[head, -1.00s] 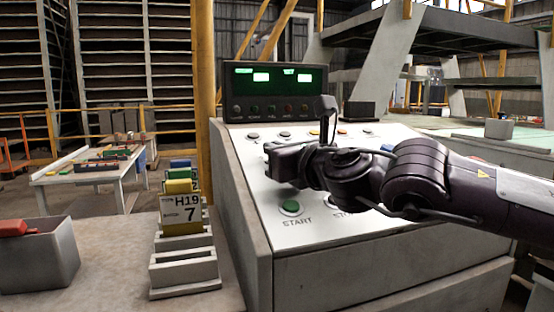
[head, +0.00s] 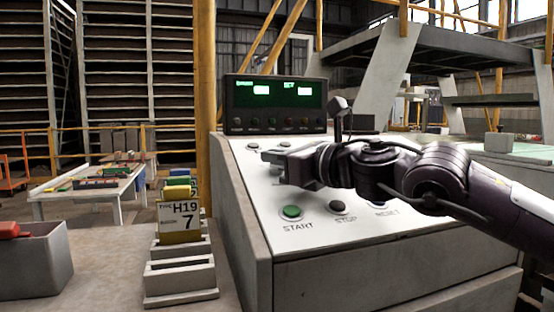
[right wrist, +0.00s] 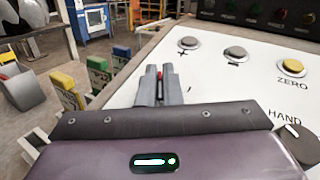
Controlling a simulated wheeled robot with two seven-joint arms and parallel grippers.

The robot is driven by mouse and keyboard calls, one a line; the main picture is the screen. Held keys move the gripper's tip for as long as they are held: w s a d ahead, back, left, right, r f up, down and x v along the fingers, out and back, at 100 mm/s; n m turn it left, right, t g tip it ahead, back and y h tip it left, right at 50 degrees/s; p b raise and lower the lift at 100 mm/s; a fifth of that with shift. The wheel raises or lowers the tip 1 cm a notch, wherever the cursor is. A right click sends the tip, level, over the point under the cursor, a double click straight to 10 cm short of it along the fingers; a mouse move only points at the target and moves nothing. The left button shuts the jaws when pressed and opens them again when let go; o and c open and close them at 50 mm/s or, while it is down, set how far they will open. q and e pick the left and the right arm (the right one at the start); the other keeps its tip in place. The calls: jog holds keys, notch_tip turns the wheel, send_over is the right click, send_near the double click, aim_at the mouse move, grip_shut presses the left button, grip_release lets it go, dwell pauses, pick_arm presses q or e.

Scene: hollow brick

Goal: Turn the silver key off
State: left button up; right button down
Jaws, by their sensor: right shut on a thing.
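My right gripper (head: 272,156) reaches in from the right, low over the white sloping panel (head: 262,190) of the console. In the right wrist view its two grey fingers (right wrist: 160,86) are close together, with a thin red sliver showing between them. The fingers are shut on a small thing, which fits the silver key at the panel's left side. The key's silver body and its lock are hidden by the fingers, so I cannot tell how far it is turned. My left gripper is not in view.
The green START button (head: 291,212) and dark STOP button (head: 337,207) are near the panel's front. A yellow ZERO button (right wrist: 292,66) and HAND knob (right wrist: 297,136) lie right of the fingers. A display (head: 275,104) stands behind; a card rack (head: 180,275) stands left.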

jog(key=shift+g, duration=0.3)
jog(key=c, duration=1.6)
grip_release()
jog(key=shift+v, duration=3.95)
jog(key=shift+w+f, duration=0.1)
jog(key=shift+f, duration=0.05)
